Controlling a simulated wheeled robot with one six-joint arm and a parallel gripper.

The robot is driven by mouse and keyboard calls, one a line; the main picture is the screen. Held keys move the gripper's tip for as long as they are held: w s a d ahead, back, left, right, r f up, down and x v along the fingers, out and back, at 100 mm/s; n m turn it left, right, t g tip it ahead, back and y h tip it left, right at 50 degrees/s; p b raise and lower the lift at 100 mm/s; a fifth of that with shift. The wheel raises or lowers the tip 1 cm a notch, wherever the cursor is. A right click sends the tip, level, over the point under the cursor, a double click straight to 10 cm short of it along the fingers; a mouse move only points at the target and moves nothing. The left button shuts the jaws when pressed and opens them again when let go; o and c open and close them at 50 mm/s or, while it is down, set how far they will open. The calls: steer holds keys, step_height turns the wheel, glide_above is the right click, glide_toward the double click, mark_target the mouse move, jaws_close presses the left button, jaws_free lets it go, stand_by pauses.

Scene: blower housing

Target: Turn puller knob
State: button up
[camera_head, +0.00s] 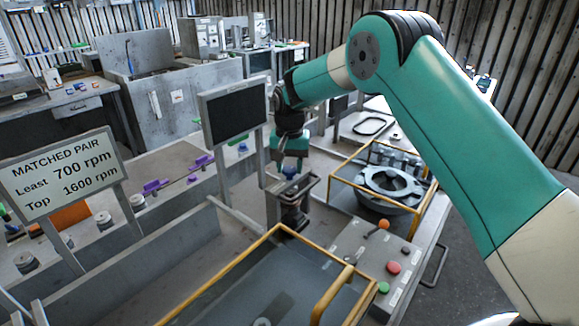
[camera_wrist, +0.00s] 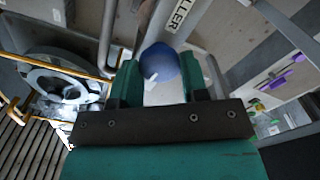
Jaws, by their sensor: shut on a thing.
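The puller knob (camera_wrist: 160,64) is a round blue knob. In the wrist view it sits between the two green fingers of my gripper (camera_wrist: 163,82), and a label ending in "LLER" is beside it. In the head view the blue knob (camera_head: 290,171) shows small below my gripper (camera_head: 289,160), on top of a dark grey stand (camera_head: 294,212). My gripper points down and is shut on the knob. The fingers partly hide the knob's sides.
A yellow-framed bay with a round metal housing (camera_head: 391,186) stands right of the knob. A control box (camera_head: 372,262) with an orange-tipped lever and red and green buttons is in front. A dark screen (camera_head: 235,110) stands behind left. A sign (camera_head: 62,178) reads "MATCHED PAIR". A yellow-railed guard (camera_head: 240,262) crosses the front.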

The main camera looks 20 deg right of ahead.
mark_target(290, 168)
steer(key=shift+m, duration=0.9)
steer(key=shift+d+r, duration=0.1)
steer(key=o, duration=0.9)
steer(key=shift+o, duration=0.2)
step_height(290, 168, up, 17)
steer(key=b, duration=0.3)
steer(key=shift+r, duration=0.15)
